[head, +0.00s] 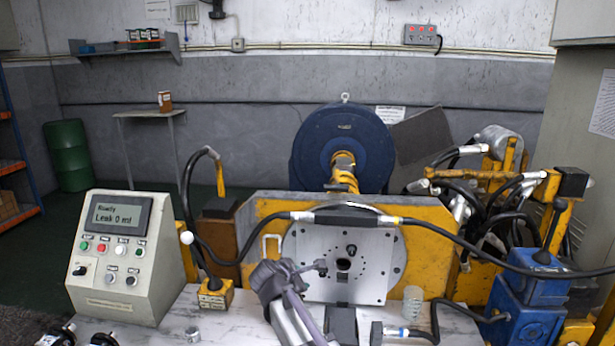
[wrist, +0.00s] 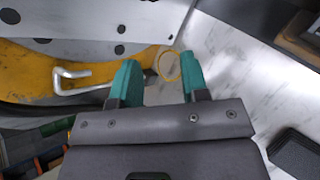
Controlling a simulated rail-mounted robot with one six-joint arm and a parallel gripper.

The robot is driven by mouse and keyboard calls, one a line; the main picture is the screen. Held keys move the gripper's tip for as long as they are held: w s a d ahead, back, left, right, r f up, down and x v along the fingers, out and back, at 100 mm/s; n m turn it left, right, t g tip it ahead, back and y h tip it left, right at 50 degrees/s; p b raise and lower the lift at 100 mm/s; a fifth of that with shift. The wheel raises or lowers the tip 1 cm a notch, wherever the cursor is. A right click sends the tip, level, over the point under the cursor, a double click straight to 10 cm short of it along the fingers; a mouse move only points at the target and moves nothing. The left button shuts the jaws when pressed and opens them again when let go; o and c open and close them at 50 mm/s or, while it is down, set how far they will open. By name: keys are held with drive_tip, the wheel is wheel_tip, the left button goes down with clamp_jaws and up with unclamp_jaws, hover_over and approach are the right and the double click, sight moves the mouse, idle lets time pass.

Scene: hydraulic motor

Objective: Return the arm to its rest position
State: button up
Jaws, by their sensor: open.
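My gripper (wrist: 158,72) shows in the wrist view with its two teal fingers apart and nothing held between them. A thin yellow ring outline (wrist: 168,66) shows beyond the gap, near the yellow edge and the marble top; whether it is a loose ring or a rim, I cannot tell. A white handle (wrist: 70,80) on the yellow frame is left of the fingers.
The control box (head: 122,262) reads "Ready, Leak 0 ml" at left. A clear cylinder (head: 412,302) stands right of the plate. A black hose (head: 455,240) crosses in front of the yellow frame (head: 430,255). A blue valve block (head: 530,290) is at right. Marble (wrist: 240,85) shows bare right of the fingers.

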drive_tip(key=s+d+m+g+p, duration=0.1)
drive_tip(key=s+d+m, duration=0.2)
drive_tip(key=s+d, duration=0.1)
drive_tip(key=s+d+r+m+g+p, duration=0.1)
drive_tip(key=s+d+m+g, duration=0.1)
drive_tip(key=d, duration=0.4)
drive_tip(key=s+d+m+g+p, duration=0.2)
drive_tip(key=s+d+m, duration=0.3)
drive_tip(key=shift+s+r+m+y, duration=0.15)
drive_tip(key=shift+s+m+y, duration=0.15)
drive_tip(key=shift+m+y, duration=0.1)
drive_tip(key=s+d+r+m+g+y+p, duration=0.1)
drive_tip(key=s+d+m+g+y+p, duration=0.2)
drive_tip(key=s+d+m, duration=0.3)
drive_tip(key=s+m+g+y, duration=0.1)
drive_tip(key=s+m, duration=0.4)
drive_tip(key=s, duration=0.2)
drive_tip(key=shift+s, duration=0.4)
drive_tip(key=shift+r, duration=0.1)
